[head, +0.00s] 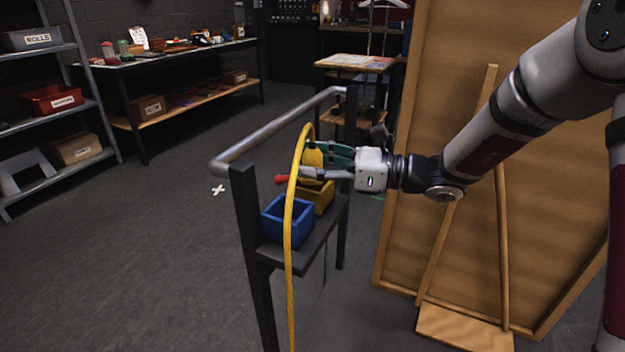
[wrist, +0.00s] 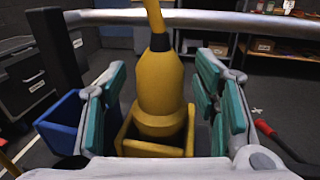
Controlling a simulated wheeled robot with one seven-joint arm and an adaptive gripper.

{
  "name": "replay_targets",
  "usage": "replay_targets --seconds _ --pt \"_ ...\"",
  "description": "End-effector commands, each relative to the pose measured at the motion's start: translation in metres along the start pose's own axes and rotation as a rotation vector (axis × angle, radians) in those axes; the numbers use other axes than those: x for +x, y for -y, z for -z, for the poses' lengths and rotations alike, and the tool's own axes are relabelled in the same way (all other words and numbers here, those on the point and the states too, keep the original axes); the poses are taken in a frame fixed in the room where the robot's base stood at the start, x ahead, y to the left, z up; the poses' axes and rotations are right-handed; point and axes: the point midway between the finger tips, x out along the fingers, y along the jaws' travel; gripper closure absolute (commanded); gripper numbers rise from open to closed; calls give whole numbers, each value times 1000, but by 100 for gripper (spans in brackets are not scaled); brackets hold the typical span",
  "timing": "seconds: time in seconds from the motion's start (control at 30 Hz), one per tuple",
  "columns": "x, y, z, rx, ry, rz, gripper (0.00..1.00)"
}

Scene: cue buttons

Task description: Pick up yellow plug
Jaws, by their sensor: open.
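The yellow plug (wrist: 161,88) is upright, with its cable rising from its top. In the head view the plug (head: 312,156) is partly hidden by my gripper (head: 318,164). In the wrist view my gripper (wrist: 160,105) is open, with one teal-padded finger on each side of the plug and a visible gap on both sides. The yellow box (wrist: 150,150) shows below and around the plug's lower end. In the head view this box (head: 322,200) is below my fingers; I cannot tell whether the plug touches it.
The yellow cable (head: 289,240) loops down in front of the stand. A blue box (head: 287,222) sits beside the yellow one on the dark shelf (head: 312,245). A metal rail (head: 268,133) runs along the stand's top. A red-tipped rod (head: 281,179) is close to my fingers.

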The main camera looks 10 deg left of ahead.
Motion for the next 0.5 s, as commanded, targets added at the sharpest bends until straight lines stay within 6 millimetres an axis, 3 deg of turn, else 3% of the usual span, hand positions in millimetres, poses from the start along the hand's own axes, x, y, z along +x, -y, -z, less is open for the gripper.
replay_targets --seconds 0.03,0.27,0.5 --pt "0 0 0 0 0 0 49" --pt "0 0 0 0 0 0 100" --pt "0 0 0 -1 0 -1 100"
